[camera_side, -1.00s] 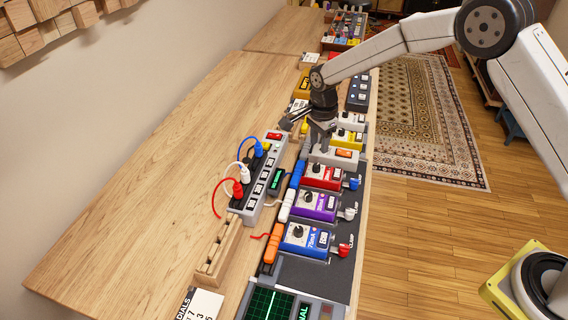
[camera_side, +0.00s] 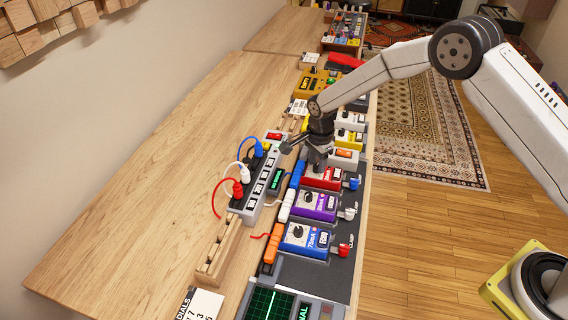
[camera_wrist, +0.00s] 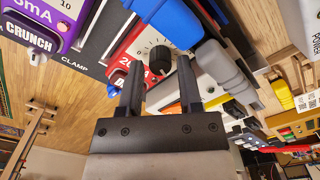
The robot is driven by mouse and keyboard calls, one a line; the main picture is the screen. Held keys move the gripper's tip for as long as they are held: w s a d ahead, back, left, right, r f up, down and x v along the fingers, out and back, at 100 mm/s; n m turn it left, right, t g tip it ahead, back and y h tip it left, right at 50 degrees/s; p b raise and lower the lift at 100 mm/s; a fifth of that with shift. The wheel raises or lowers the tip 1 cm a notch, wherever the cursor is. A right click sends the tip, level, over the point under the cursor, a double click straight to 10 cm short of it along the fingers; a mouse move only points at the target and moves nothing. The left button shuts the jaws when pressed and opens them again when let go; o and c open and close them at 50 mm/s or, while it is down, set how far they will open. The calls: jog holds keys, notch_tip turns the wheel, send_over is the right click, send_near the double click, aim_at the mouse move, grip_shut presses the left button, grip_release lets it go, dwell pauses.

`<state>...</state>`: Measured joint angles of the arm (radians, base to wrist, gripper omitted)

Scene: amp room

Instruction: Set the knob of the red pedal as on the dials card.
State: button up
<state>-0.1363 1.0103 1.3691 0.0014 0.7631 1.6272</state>
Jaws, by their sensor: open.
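The red pedal (camera_side: 323,180) stands in the pedal row in the side view, between the purple pedal and a white one. In the wrist view the red pedal (camera_wrist: 130,50) shows its black knob (camera_wrist: 160,59) on a white dial face with marks. My gripper (camera_side: 317,164) is over the red pedal in the side view and hides its knob there. In the wrist view my gripper (camera_wrist: 158,82) is open, its two fingers on either side of the knob, with gaps. The dials card (camera_side: 200,304) lies at the bottom left, cut off by the frame edge.
The purple pedal (camera_side: 315,205) and blue pedal (camera_side: 305,240) stand nearer the camera. A power strip (camera_side: 258,180) with red, white and blue plugs stands left of the row. A wooden rack (camera_side: 217,255) sits beside it. The wooden tabletop further left is clear.

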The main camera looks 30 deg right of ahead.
jog(key=shift+f, duration=0.4)
grip_shut()
